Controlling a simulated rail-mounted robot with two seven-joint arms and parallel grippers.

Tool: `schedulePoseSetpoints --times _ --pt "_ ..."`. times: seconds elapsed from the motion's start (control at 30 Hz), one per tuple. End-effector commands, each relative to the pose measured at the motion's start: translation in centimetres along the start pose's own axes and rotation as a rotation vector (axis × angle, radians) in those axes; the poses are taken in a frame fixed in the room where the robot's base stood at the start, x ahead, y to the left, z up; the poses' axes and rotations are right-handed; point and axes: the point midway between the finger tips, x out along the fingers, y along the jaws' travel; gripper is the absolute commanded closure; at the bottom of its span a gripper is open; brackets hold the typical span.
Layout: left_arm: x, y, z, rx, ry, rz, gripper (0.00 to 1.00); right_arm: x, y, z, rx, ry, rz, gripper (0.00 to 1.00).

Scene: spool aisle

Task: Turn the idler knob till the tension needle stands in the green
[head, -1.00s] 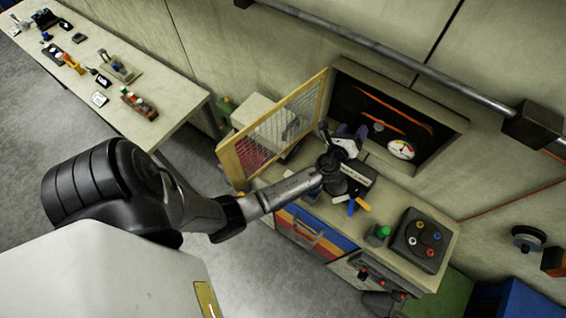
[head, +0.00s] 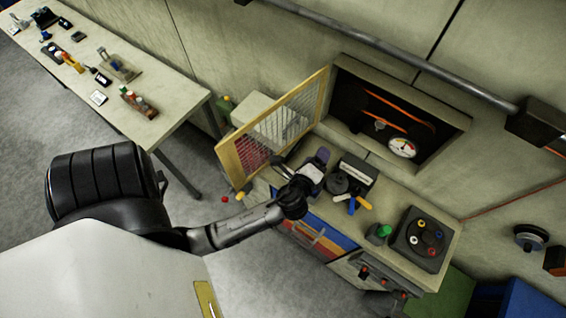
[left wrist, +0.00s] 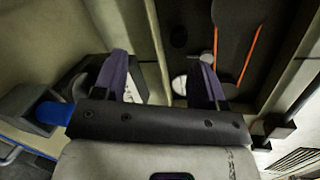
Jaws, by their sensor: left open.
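The idler knob (head: 380,125) is a small grey knob inside the dark wall recess, beside the orange belt (head: 400,106). The tension gauge (head: 403,147) is a round white dial with coloured marks, right of and below the knob. Its needle is too small to read. My left gripper (head: 306,158) is open and empty, outside the recess to its lower left, apart from the knob. In the left wrist view, the knob (left wrist: 207,57) shows beyond the right purple finger, which partly covers it. A pale round face, apparently the gauge (left wrist: 180,85), shows between the fingers.
A yellow-framed mesh door (head: 240,160) stands open left of the recess. The counter below holds a black disc (head: 338,183), a dark box (head: 357,170), coloured-handled tools (head: 362,203) and a button panel (head: 420,240). A long bench (head: 180,97) stands at far left.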

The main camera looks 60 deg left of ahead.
Motion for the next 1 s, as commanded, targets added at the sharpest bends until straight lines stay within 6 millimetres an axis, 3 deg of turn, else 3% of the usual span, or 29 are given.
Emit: schedulePoseSetpoints --times 0.23,0.5,0.8,1.0 --pt "-3.3 1.5 2.0 -0.382 0.011 0.234 0.35 -1.4 0.0 -0.5 0.002 0.000 -0.002 1.00" --pt "-7.8 3.0 2.5 -0.724 0.018 0.515 0.35 -2.5 0.0 -0.8 0.002 0.000 -0.001 1.00" --pt "-11.9 3.7 2.5 -0.926 0.011 0.745 0.35 -3.2 0.2 -1.0 -0.004 -0.001 0.003 1.00" --pt "-13.4 3.8 2.4 -0.980 0.006 0.822 0.35 -3.4 0.3 -1.0 -0.006 -0.001 0.005 1.00"
